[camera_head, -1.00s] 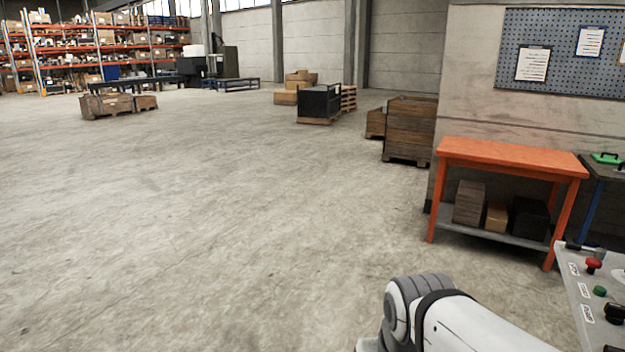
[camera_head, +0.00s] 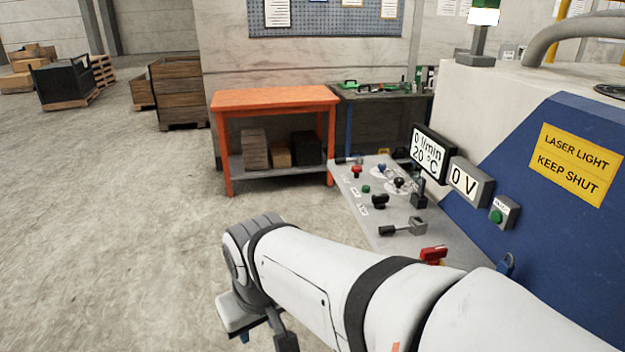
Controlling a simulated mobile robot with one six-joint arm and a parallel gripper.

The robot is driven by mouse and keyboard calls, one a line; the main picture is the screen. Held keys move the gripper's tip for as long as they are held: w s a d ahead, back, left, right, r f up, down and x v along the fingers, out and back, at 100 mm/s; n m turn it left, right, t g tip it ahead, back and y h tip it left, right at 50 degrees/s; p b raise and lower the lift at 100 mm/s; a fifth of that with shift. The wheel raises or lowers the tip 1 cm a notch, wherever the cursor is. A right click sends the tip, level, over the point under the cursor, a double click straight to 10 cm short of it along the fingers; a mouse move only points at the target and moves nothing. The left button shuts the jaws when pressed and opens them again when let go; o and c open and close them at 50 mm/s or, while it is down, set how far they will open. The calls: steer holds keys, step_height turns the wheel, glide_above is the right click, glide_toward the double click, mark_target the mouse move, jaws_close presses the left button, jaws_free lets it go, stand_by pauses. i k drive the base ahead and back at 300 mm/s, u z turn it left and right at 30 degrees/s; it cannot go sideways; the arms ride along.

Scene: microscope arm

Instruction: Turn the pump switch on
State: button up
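A sloped grey control panel (camera_head: 362,222) stands right of centre and carries several controls. A red button (camera_head: 356,171) and a green button (camera_head: 366,189) are near its left edge, with a black knob (camera_head: 379,201) below them. A blue knob (camera_head: 381,168) and another black knob (camera_head: 399,183) sit farther right. Small labels lie beside them, too small to read, so I cannot tell which control is the pump switch. My gripper (camera_head: 266,338) shows only in part at the bottom edge, left of the panel and apart from it; its fingertips are hidden or cut off.
A display (camera_head: 429,153) reads 0 l/min and 20 °C; another (camera_head: 470,183) reads 0 V. A green button box (camera_head: 503,212), a grey lever (camera_head: 404,228) and a red handle (camera_head: 433,255) are nearby. An orange table (camera_head: 275,97) stands behind.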

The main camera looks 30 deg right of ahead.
mark_target(379, 201)
steer(key=z, duration=1.55)
steer(key=k, duration=0.35)
steer(key=u, duration=0.6)
steer(key=i, duration=1.45)
steer(key=z, duration=0.55)
